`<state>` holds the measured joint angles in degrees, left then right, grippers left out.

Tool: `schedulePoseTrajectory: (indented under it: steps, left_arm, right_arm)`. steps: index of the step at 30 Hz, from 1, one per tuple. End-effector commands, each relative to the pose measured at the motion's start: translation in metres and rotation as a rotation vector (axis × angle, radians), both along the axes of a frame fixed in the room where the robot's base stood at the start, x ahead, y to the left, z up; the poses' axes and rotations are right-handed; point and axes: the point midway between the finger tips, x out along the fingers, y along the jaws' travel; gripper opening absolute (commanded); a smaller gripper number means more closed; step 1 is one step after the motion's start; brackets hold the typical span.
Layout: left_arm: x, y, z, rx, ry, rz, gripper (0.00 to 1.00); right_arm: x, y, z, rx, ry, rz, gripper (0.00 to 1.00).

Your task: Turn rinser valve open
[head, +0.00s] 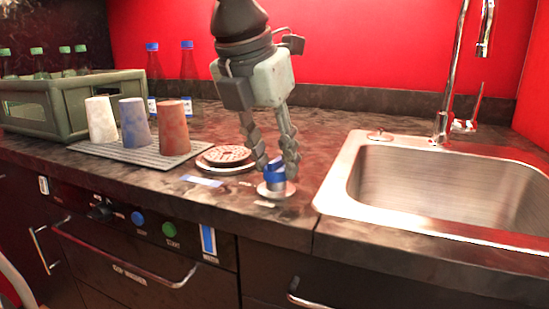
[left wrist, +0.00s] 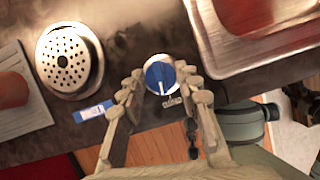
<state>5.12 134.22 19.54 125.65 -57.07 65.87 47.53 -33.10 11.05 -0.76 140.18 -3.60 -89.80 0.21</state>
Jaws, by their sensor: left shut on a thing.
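The rinser valve is a blue knob (head: 273,172) on a round metal base, set in the dark counter just left of the sink. My left gripper (head: 275,166) comes down over it from above, with its fingers on both sides, shut on the knob. In the left wrist view the blue knob (left wrist: 159,76), with a pale pointer line, sits between the fingertips (left wrist: 160,88). The round perforated rinser plate (head: 226,156) is left of the valve and also shows in the left wrist view (left wrist: 68,60). My right gripper is not in view.
Three upside-down cups (head: 134,122) stand on a ribbed mat (head: 140,152) at the left, beside a green crate (head: 66,104) of bottles. A steel sink (head: 340,188) with a tall faucet (head: 445,100) lies right. Buttons and a drawer handle (head: 125,268) line the front.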

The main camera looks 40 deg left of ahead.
Motion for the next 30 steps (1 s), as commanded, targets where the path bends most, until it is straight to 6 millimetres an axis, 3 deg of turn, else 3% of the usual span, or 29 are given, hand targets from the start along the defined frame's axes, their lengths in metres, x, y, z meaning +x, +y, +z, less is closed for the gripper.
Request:
schedulePoseTrajectory:
  steps: [5, 13, 23, 30]
  left_arm:
    - [0.0, 0.001, 0.0, -0.007, -0.003, -0.149, 0.04]
    - [0.001, 0.002, 0.002, -0.007, -0.002, -0.406, 0.04]
    - [0.002, 0.004, 0.003, -0.006, 0.0, -0.719, 0.04]
    - [0.002, 0.005, 0.004, -0.006, 0.0, -0.945, 0.04]
  right_arm:
    - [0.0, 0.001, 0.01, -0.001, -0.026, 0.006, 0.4]
    - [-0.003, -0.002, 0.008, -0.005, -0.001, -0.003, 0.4]
    - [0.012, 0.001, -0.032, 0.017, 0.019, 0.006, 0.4]
    - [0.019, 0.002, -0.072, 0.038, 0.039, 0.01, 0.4]
